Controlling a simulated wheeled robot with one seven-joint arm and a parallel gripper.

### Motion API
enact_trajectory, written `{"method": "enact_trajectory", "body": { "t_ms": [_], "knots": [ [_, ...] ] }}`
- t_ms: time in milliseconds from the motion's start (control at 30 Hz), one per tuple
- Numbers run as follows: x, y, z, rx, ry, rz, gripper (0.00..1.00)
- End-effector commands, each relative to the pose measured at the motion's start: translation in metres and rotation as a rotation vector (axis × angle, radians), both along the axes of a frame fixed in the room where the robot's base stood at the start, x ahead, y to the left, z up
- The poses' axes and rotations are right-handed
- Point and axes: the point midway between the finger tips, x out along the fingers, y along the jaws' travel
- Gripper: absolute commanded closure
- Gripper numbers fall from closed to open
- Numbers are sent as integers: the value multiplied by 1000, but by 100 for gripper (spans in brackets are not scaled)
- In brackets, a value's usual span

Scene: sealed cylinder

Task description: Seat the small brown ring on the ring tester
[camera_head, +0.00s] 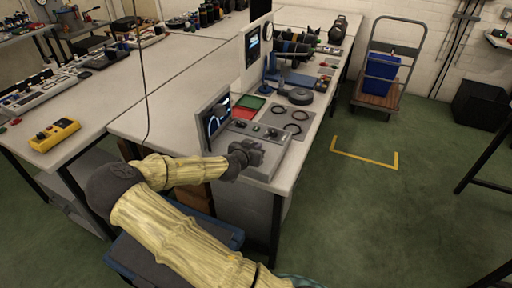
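My gripper (246,156) is above the front of a grey console (268,150) at the near end of the right-hand bench. It is dark and small, so its opening is unclear, and I cannot tell whether it touches the console. Several dark rings (292,129) lie on a pale grey panel just behind the console. They look black, and I cannot pick out a small brown one. I cannot tell for sure which device is the ring tester. A dark round device (300,96) stands beyond the rings, beside a blue stand (270,68).
A tilted screen (215,119) stands left of the console. Red (244,113) and green (250,102) trays lie behind it. A yellow meter (54,134) is on the left bench.

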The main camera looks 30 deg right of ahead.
Motion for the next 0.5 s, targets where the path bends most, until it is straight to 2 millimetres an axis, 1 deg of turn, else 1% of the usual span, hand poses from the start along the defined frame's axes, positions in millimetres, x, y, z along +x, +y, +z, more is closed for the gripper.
{"method": "enact_trajectory", "body": {
  "t_ms": [500],
  "knots": [
    [-1,-4,-2,-1,1,-5,100]
  ]
}}
